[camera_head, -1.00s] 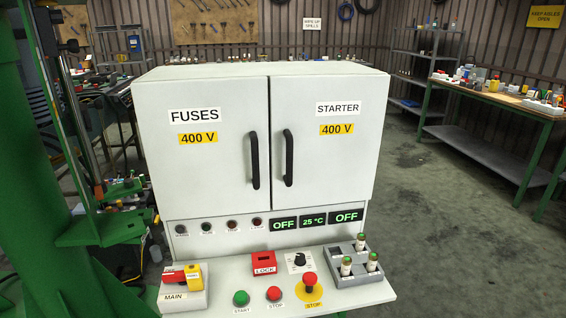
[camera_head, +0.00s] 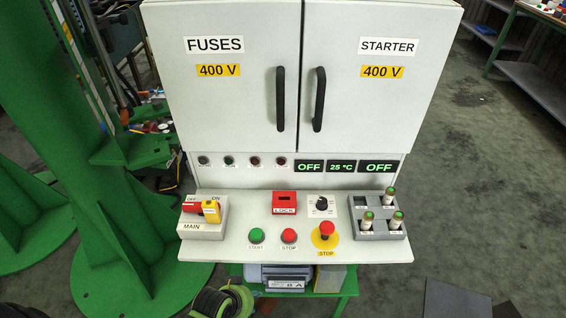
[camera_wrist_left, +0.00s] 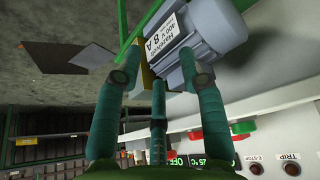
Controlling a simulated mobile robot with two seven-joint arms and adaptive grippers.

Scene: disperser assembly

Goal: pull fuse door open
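The fuse door (camera_head: 225,110) is the left white cabinet door, labelled FUSES and 400 V. It is shut flush beside the starter door (camera_head: 385,110). Its black vertical handle (camera_head: 280,98) is at its right edge, close to the starter door's handle (camera_head: 319,99). My left gripper (camera_wrist_left: 160,80) shows in the left wrist view with its teal fingers spread and nothing between them. The fuse door and its handle cannot be made out in that view. I cannot clearly pick out either gripper in the head view.
A control shelf (camera_head: 235,245) juts out below the doors, with a main switch (camera_head: 203,212), red stop button (camera_head: 326,231) and fuse holder (camera_head: 378,218). A grey motor (camera_wrist_left: 210,35) sits below it. A green column (camera_head: 70,110) stands left.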

